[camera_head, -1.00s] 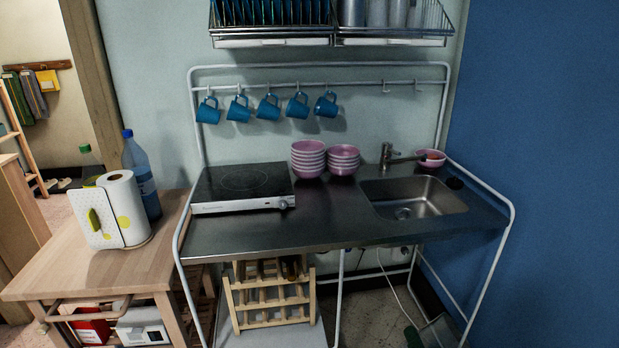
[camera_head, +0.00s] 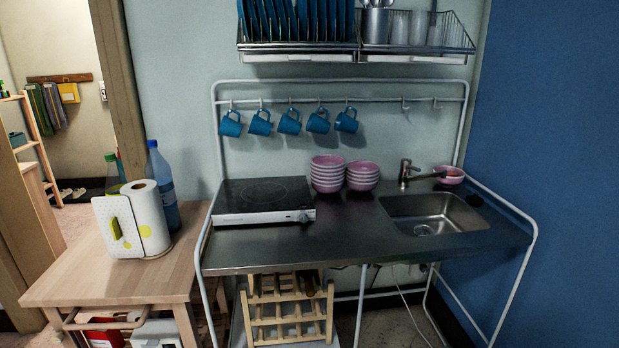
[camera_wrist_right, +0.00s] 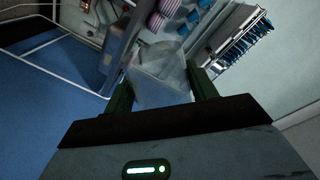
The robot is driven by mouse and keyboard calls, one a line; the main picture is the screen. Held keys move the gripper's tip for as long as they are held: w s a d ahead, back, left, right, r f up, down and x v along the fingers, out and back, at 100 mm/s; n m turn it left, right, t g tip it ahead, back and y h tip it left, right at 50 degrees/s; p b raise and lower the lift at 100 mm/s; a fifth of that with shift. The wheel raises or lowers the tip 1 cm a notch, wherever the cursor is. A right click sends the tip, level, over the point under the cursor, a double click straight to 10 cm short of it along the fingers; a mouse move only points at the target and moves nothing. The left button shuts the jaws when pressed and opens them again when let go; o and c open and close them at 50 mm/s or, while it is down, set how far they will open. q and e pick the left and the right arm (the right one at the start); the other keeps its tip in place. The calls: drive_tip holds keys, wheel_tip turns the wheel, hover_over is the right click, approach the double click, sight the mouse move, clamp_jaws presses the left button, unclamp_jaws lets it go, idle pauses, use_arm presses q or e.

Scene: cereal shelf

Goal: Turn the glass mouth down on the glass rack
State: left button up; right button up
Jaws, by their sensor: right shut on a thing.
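My right gripper (camera_wrist_right: 160,90) is shut on a clear, see-through glass (camera_wrist_right: 160,68), held between its two dark green fingers in the right wrist view. The glass is blurred, so I cannot tell which end is its mouth. In the head view the wire glass rack (camera_head: 455,46) hangs high on the wall at the top right. Pale glasses (camera_head: 420,28) stand in it next to a metal cup of utensils (camera_head: 375,24). A wire rack also shows in the right wrist view (camera_wrist_right: 240,38), apart from the gripper. Neither gripper shows in the head view. My left gripper is out of sight.
Blue plates (camera_head: 290,22) fill the rack's left half. Blue mugs (camera_head: 289,122) hang from a rail below. Pink bowls (camera_head: 327,174), a hob (camera_head: 262,195) and a sink (camera_head: 425,217) are on the counter. The wall between rack and rail is clear.

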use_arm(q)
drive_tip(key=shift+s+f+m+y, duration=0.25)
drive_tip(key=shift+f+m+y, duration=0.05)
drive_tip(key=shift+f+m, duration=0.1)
use_arm(e)
drive_tip(key=shift+d+f+m+h, duration=0.15)
drive_tip(key=shift+d+h, duration=0.1)
drive_tip(key=shift+d, duration=0.55)
drive_tip(key=shift+d+f+m+h, duration=0.15)
drive_tip(key=shift+d+h, duration=0.1)
drive_tip(key=shift+d, duration=0.5)
